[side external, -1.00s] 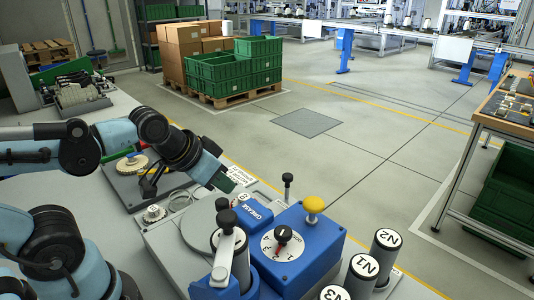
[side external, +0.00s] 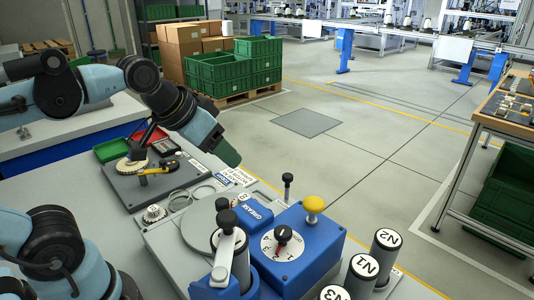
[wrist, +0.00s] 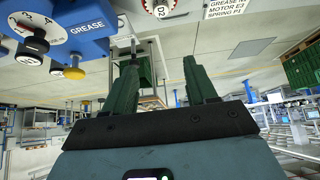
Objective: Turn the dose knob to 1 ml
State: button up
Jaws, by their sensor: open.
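The dose knob (side external: 283,234) is black with a red mark and sits on a round white numbered dial (side external: 270,243) on top of the blue box (side external: 320,248). I cannot tell exactly which number its mark points to. The knob also shows at the upper left of the wrist view (wrist: 32,47), in front of the dial (wrist: 46,27). My gripper (side external: 229,156) is in the air, behind and left of the blue box, apart from the knob. In the wrist view its two green fingers (wrist: 160,70) are spread with nothing between them.
A yellow-topped button (side external: 314,205) stands on the box beside the knob. A black-knobbed lever (side external: 228,222) is in front left, and a thin black-topped post (side external: 288,182) behind. Cylinders marked N1 (side external: 362,268) and N2 (side external: 387,244) stand at the right.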

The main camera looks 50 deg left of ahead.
notch_tip(320, 180, up, 10)
jog(key=m+g+h, duration=0.4)
jog(key=m+g, duration=0.1)
jog(key=m, duration=0.9)
send_over(282, 231)
jog(key=s+a, duration=0.2)
jog(key=a, duration=0.3)
notch_tip(282, 231, down, 5)
jog(key=x, duration=1.2)
jog(key=shift+s+d, duration=0.1)
jog(key=shift+s, duration=0.05)
jog(key=shift+c, duration=0.2)
jog(key=shift+g, duration=0.3)
jog(key=c, duration=1)
jog(key=shift+n, duration=0.3)
